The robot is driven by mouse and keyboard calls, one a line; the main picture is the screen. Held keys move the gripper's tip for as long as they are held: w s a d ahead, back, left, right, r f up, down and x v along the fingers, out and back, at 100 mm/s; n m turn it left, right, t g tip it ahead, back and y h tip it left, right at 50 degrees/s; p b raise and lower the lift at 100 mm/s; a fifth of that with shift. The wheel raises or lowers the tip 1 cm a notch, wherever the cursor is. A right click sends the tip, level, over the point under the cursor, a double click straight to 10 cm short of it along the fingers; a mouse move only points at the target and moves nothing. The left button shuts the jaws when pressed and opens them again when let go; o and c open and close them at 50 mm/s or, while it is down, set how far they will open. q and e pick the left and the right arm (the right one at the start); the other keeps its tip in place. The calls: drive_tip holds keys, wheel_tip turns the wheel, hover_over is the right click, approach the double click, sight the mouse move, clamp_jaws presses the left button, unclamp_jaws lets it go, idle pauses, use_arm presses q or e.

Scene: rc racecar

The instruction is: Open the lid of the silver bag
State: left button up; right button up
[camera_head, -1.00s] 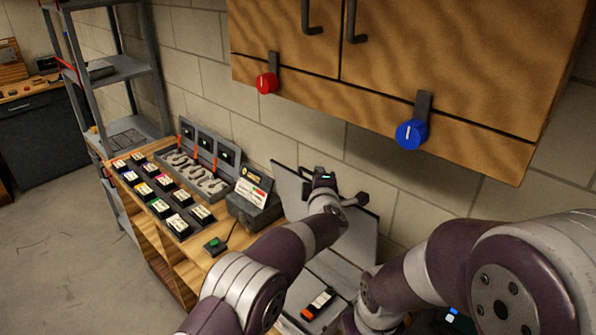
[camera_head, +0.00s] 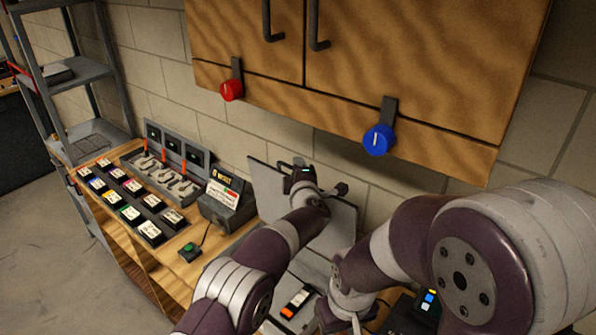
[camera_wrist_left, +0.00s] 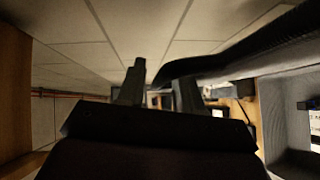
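The silver bag shows as a grey case on the bench, with its lid (camera_head: 264,190) standing raised and leaning back toward the wall. Part of its inside shows below, behind my arms. My left gripper (camera_head: 341,188) is at the raised lid, in front of its face near the upper part. In the left wrist view its two fingers (camera_wrist_left: 160,92) stand apart. A dark curved band (camera_wrist_left: 245,50) runs from near the fingers to the upper right; I cannot tell if it touches them. My right gripper (camera_head: 335,318) is low at the bottom edge, mostly hidden by its own arm.
To the left are a box with a sign (camera_head: 226,203), a green button (camera_head: 190,251) and trays of small labelled blocks (camera_head: 130,213). A wooden cabinet (camera_head: 350,75) with red and blue knobs hangs above.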

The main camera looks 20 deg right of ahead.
use_arm(q)
drive_tip(key=s+a+r+b, duration=0.1)
drive_tip(key=s+b, duration=0.6)
drive_tip(key=s, duration=0.5)
drive_tip(key=shift+s+a+r, duration=0.25)
drive_tip(key=shift+a+r, duration=0.15)
